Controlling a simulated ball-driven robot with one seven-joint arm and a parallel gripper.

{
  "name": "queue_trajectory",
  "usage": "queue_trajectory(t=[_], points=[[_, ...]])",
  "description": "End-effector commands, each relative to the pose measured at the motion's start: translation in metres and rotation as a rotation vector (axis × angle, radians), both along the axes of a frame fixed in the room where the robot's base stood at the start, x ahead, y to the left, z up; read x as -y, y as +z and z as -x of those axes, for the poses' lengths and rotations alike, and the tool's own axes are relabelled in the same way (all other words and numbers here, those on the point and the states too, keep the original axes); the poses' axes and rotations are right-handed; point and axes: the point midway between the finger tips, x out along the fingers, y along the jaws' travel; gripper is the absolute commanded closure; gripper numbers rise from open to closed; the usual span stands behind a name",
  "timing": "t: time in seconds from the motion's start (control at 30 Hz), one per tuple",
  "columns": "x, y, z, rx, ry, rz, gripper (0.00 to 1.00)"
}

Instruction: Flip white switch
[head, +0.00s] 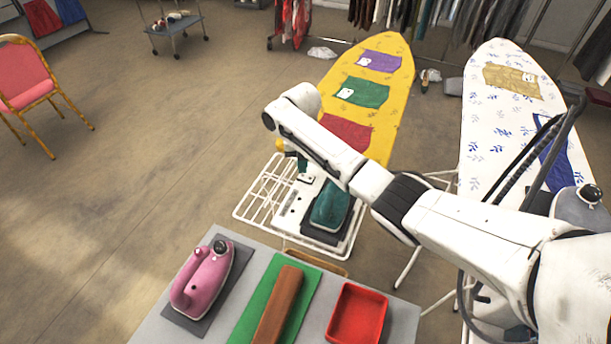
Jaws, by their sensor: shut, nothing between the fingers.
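The white switch cannot be singled out. A white panel (293,205) with small dark marks stands on the white wire rack of an ironing board, beside a teal iron (331,206); a switch on it is too small to tell. My white arm comes in from the right, reaches over the rack and bends at its far end.
A grey table (228,326) in front carries a pink iron (203,278), a brown block (279,305) on a green mat and a red tray (358,316). A yellow ironing board (388,70) and a white patterned one (485,120) stand behind. Floor at left is clear up to a chair (28,80).

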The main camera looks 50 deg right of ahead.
Motion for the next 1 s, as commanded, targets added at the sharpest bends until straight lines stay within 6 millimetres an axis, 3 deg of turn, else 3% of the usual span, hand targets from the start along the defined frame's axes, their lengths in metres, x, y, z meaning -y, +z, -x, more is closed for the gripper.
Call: queue_trajectory(t=[1.0], points=[[0.0, -0.013, 0.0, 0.0, 0.0, 0.0, 1.0]])
